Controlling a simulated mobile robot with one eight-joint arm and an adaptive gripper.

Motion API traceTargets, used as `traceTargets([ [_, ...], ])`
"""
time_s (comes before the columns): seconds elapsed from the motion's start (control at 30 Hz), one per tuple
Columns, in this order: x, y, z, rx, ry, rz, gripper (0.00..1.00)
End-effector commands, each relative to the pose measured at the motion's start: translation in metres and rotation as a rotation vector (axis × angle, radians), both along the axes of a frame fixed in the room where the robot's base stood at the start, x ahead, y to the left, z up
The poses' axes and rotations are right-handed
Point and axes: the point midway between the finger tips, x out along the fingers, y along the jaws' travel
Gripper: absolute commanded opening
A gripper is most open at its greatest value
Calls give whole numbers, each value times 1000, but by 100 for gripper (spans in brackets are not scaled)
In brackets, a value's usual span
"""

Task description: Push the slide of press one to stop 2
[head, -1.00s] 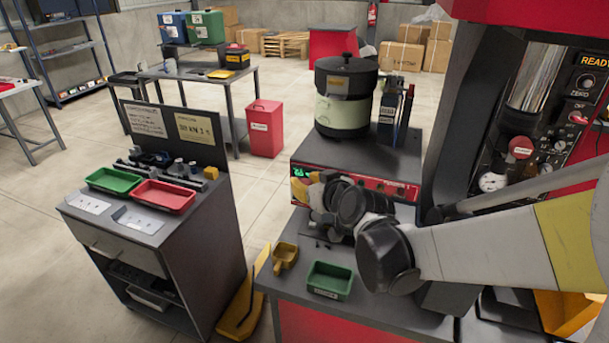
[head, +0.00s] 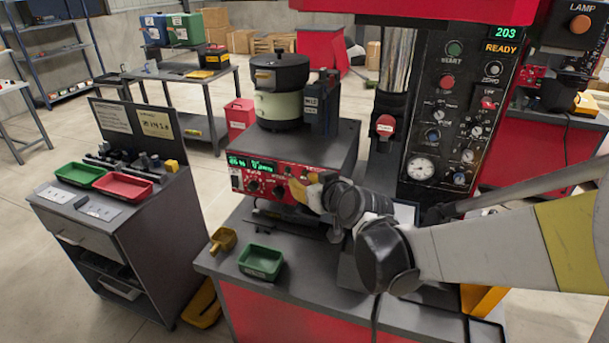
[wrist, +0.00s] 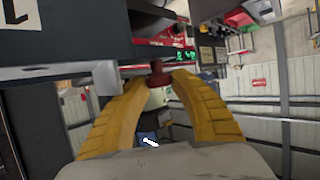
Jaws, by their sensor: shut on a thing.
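A machine with a black-and-cream bowl (head: 281,105) stands on the bench, with a red front panel (head: 262,170) and green displays. A press with a black control panel (head: 458,110) stands right of it, its screens reading 203 and READY. I cannot read which press is number one. My gripper (head: 303,188) is in front of the red panel's right part. In the wrist view its yellow fingers (wrist: 157,73) are shut on a small dark red knob (wrist: 157,80). The fingers and wrist hide part of the knob and what it joins. No stop marks are readable.
A green tray (head: 261,262) and a yellow scoop (head: 222,241) lie on the bench's front left. A side cabinet at left carries a red tray (head: 122,186) and another green tray (head: 79,174). Floor shows between cabinet and bench.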

Motion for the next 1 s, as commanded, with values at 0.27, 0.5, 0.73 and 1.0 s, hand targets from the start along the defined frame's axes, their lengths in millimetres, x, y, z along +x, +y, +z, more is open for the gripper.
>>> traceTargets([
  [0.27,0,0,0,0,1,1,0],
  [0.5,0,0,0,0,1,1,44],
  [0.73,0,0,0,0,0,1,49],
  [1.0,-12,-5,6,1,-1,0,49],
])
